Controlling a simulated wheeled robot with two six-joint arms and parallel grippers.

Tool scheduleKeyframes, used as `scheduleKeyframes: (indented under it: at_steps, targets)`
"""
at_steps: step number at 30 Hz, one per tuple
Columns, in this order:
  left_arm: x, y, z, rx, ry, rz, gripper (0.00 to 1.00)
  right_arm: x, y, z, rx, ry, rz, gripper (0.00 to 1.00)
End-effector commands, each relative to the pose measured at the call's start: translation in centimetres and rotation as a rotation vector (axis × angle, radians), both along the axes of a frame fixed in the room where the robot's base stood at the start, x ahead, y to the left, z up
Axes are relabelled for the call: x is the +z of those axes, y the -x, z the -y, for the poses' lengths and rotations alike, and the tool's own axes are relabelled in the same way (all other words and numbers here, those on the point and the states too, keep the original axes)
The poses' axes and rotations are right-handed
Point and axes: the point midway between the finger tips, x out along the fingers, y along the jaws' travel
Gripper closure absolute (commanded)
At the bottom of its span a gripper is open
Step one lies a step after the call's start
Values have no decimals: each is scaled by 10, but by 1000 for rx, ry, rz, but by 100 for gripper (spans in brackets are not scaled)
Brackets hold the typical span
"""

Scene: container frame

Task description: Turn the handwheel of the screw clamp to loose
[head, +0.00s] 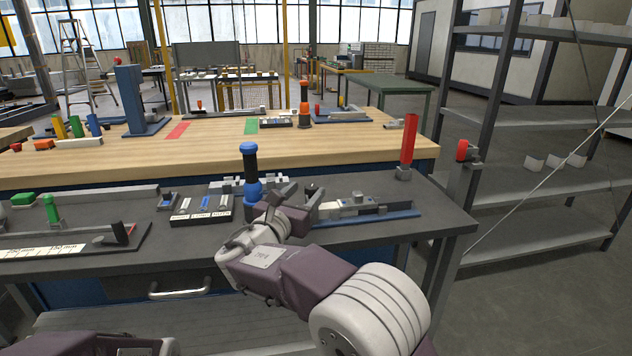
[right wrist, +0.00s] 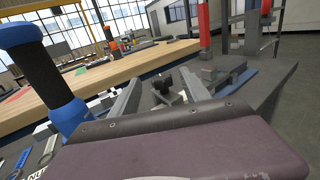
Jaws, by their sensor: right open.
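The screw clamp (head: 372,213) is a blue base with grey metal blocks on the dark bench, to the right of my right gripper. It also shows in the right wrist view (right wrist: 233,77), beyond the fingers. Its small black handwheel (right wrist: 163,88) appears between the two fingers in that view. In the head view the dark handwheel (head: 312,189) is partly hidden by the gripper. My right gripper (head: 300,195) is open, with its fingers spread either side of the handwheel; I cannot tell whether they touch it. My left gripper is out of view; only part of my left arm shows at the bottom left.
A blue-and-black upright handle (head: 250,175) stands close to the left of my right gripper. A black tray (head: 202,210) with small parts lies left of it. A red cylinder (head: 409,140) stands at the bench's back right. A wooden table (head: 340,145) stands behind.

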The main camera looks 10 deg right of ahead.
Motion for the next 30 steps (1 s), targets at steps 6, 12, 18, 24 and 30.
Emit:
scheduleKeyframes:
  at_steps: [6,12,18,24,30]
  targets:
    - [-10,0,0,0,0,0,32,-2,-39,25,-5,0,1,45]
    - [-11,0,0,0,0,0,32,0,-55,33,-1,1,-1,45]
    - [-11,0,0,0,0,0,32,0,-56,34,0,2,-1,45]
    - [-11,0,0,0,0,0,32,0,-56,34,0,2,-1,90]
    - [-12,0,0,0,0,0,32,-1,-56,34,3,1,-1,100]
